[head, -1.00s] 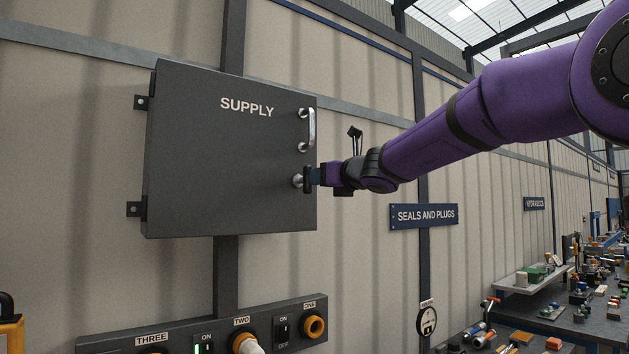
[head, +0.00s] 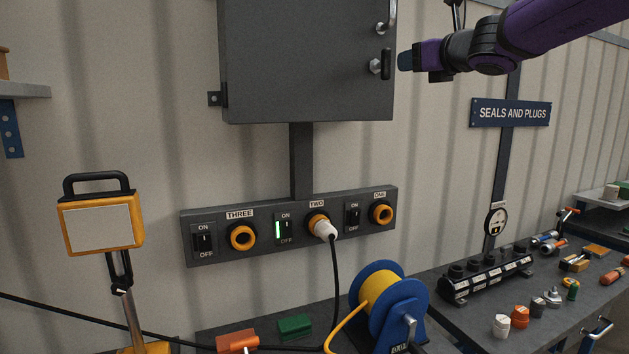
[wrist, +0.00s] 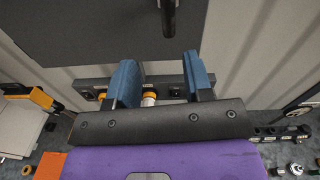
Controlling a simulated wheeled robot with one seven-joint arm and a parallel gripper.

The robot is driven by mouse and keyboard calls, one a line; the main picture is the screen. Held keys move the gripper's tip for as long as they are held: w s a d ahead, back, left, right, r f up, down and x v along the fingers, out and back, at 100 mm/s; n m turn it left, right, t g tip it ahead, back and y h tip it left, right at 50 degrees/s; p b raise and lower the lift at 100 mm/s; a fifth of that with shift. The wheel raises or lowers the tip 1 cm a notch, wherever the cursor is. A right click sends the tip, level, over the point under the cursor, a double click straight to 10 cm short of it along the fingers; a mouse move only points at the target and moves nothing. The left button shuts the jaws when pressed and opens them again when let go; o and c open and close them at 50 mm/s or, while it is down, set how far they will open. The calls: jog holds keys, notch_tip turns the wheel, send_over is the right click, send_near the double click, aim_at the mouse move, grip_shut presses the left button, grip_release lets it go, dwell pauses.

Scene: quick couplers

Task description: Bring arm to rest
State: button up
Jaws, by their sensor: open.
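My gripper (head: 404,61) is at the upper right of the head view, at the end of my purple arm. In the wrist view its two blue fingers (wrist: 162,78) stand apart with nothing between them. The dark supply cabinet (head: 300,70) is on the wall, its door shut; its top is out of view. A black latch handle (head: 386,64) is on the door's right side, just left of my fingertips, with a small gap in the head view. The handle shows ahead of the fingers in the wrist view (wrist: 168,16).
Below the cabinet is a socket strip (head: 263,236) with a white plug (head: 324,230) in socket two. A yellow work lamp (head: 100,222) stands at left. A blue cable reel (head: 405,300) and a bench crowded with fittings (head: 470,315) are at lower right.

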jog(key=s+a+f+n+g, duration=0.25)
jog(key=s+f+n, duration=0.35)
jog(key=s+n, duration=0.3)
jog(key=s+a+f+n+g, duration=0.2)
jog(key=s+f+n+g, duration=0.25)
jog(key=s+n, duration=0.4)
jog(key=s+d+f+n+g+h, duration=0.2)
jog(key=s+d+f+n+h, duration=0.1)
jog(key=s+f+n, duration=0.3)
jog(key=s+d+f+n+g+h, duration=0.2)
jog(key=s+d+f+n, duration=0.3)
jog(key=s+f, duration=0.6)
jog(key=shift+s+d+n+g+h, duration=0.25)
jog(key=shift+s+n+h, duration=0.25)
jog(key=shift+s+n, duration=0.6)
jog(key=shift+w+f, duration=0.1)
jog(key=shift+w, duration=0.1)
jog(key=shift+c, duration=0.3)
